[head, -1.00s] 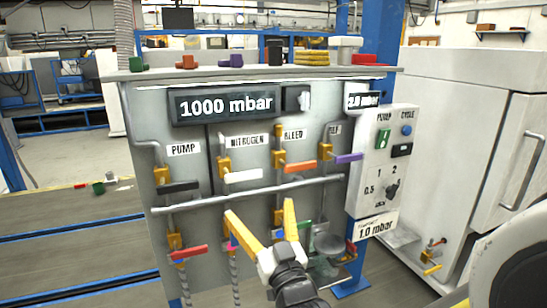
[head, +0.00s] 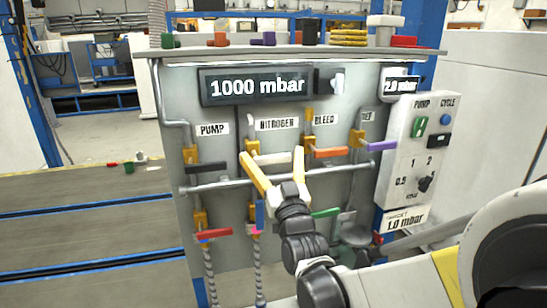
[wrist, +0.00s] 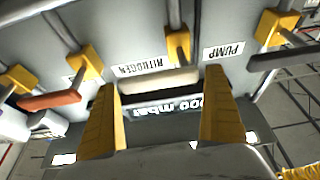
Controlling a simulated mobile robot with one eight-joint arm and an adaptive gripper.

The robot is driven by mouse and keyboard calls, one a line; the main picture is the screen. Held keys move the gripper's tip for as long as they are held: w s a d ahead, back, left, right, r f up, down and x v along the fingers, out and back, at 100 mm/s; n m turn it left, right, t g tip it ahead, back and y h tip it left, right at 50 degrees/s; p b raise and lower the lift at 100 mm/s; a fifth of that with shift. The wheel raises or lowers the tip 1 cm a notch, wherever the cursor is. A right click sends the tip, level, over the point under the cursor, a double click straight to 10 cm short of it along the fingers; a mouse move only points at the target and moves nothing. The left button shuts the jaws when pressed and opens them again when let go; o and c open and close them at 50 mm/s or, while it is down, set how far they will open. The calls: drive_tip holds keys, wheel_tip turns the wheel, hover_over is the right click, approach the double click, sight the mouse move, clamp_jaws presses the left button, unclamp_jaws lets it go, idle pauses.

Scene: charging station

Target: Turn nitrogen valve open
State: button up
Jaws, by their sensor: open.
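The nitrogen valve has a white lever handle (head: 273,158) lying horizontally below the NITROGEN label (head: 277,124) on the grey panel (head: 225,140). Its yellow body (head: 251,147) is at the handle's left end in the head view. My gripper (head: 271,153) is open, with its two yellow fingers spread around the handle area. In the wrist view, upside down, the white handle (wrist: 160,82) appears between the open fingers (wrist: 162,82), its length running across the gap. I cannot tell whether a finger touches it.
The black pump handle (head: 205,167) is left of it, the orange bleed handle (head: 331,153) close on the right, and a purple handle (head: 382,146) farther right. A horizontal pipe (head: 215,186) runs below. Red (head: 214,234) and green (head: 326,212) handles sit lower.

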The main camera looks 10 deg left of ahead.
sight(265, 156)
drive_tip(key=c, duration=1.2)
